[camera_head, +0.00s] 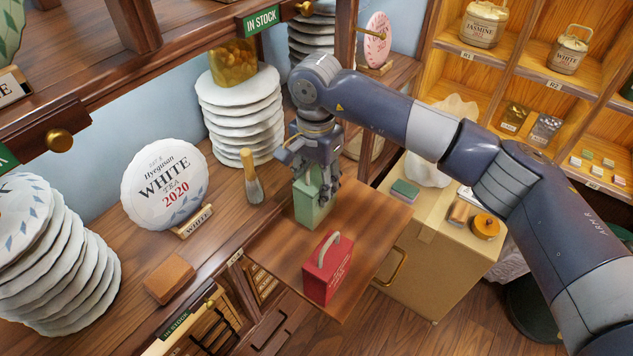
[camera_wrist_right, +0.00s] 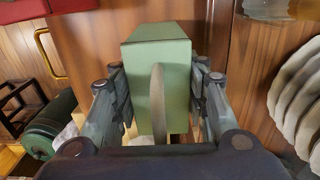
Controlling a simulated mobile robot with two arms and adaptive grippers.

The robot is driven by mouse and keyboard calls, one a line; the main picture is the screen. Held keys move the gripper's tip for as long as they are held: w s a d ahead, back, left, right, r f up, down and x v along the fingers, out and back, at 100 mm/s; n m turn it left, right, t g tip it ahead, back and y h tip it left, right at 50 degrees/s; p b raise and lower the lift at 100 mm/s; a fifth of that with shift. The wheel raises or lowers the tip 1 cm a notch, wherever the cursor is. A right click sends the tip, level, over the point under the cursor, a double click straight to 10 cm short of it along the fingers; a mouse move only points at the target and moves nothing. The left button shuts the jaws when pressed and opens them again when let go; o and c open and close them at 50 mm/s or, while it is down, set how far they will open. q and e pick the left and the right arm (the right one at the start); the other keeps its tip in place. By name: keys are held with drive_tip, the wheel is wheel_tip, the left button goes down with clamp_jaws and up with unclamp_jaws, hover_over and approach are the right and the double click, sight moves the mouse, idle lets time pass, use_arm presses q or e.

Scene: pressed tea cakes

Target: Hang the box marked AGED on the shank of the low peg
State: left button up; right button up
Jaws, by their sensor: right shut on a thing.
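A green box (camera_head: 308,207) stands upright at the wooden pull-out board, between the fingers of my right gripper (camera_head: 318,172). The right gripper is shut on it from above; whether its base touches the board cannot be told. The green box with its pale loop handle also shows in the right wrist view (camera_wrist_right: 158,85), a finger on each side. A red box (camera_head: 328,268) with a grey handle stands on the board in front. No AGED mark is readable on either box. Round brass-ended pegs show at the upper shelf front, one left (camera_head: 60,140) and one at top (camera_head: 304,8). My left gripper is out of view.
Stacked white tea cakes (camera_head: 240,115) stand behind the right gripper. A brush (camera_head: 251,178), a WHITE tea cake on a stand (camera_head: 165,185) and a brown block (camera_head: 170,278) are to the left.

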drive_tip(key=shift+d+f, duration=0.15)
drive_tip(key=shift+f, duration=0.65)
drive_tip(key=shift+f+b, duration=0.25)
drive_tip(key=shift+b, duration=0.1)
drive_tip(key=o, duration=1.1)
drive_tip(key=shift+r, duration=0.1)
